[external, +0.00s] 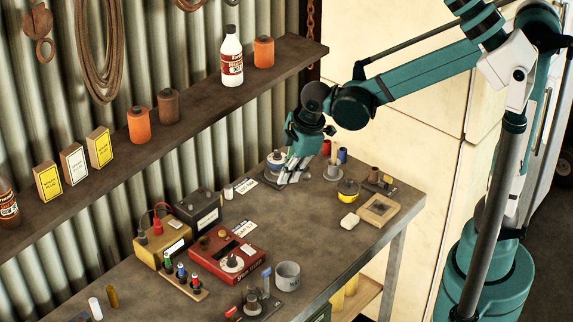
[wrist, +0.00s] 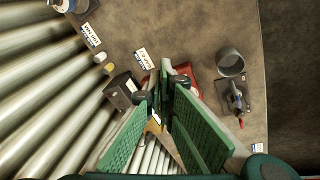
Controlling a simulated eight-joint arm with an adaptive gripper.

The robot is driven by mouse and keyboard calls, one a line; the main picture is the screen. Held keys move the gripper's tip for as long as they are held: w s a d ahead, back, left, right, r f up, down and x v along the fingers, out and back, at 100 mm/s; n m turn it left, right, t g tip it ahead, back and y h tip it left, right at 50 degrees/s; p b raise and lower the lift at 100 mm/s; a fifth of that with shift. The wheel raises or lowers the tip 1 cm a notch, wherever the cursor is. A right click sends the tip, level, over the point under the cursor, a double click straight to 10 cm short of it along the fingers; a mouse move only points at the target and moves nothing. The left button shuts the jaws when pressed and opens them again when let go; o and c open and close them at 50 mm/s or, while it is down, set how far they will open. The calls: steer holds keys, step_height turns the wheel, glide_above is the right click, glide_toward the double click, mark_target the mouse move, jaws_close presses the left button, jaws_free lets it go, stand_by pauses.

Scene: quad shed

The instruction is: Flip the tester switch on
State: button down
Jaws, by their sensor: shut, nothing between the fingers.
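A red box (external: 227,252) with a round white dial and a dark panel sits on the bench in the external view. It looks like the tester, but I cannot make out which part is its switch or how it is set. In the wrist view, part of the red box (wrist: 196,88) shows behind my fingers, which hide the rest.
A yellow box (external: 162,246) with red and black terminals and a black battery (external: 200,208) stand left of the red box. A grey cup (external: 288,275) and a small stand with a blue-tipped lever (external: 262,302) are in front. A shelf (external: 200,110) runs along the wall.

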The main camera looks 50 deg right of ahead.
mark_target(246, 248)
steer(key=w+a+f+n+p, duration=0.1)
steer(key=a+f+n+p, duration=0.1)
steer(key=a, duration=0.4)
steer(key=w+a+f+n+g+p, duration=0.1)
steer(key=w+a+f+n, duration=0.1)
steer(key=a, duration=0.5)
step_height(246, 248, down, 2)
steer(key=shift+n+g+h+p, duration=0.3)
steer(key=shift+n+p, duration=0.05)
steer(key=shift+n, duration=0.35)
steer(key=shift+f, duration=0.1)
steer(key=shift+w+f+p, duration=0.2)
steer(key=shift+w+f, duration=0.1)
steer(key=shift+f, duration=1.95)
steer(key=shift+w+f+p, duration=0.25)
steer(key=shift+w+f, duration=0.1)
steer(key=shift+f, duration=1.95)
steer(key=shift+w+f+p, duration=0.2)
steer(key=shift+w+f, duration=0.1)
steer(key=shift+f, duration=1.95)
steer(key=shift+w+f, duration=0.1)
steer(key=shift+f, duration=0.1)
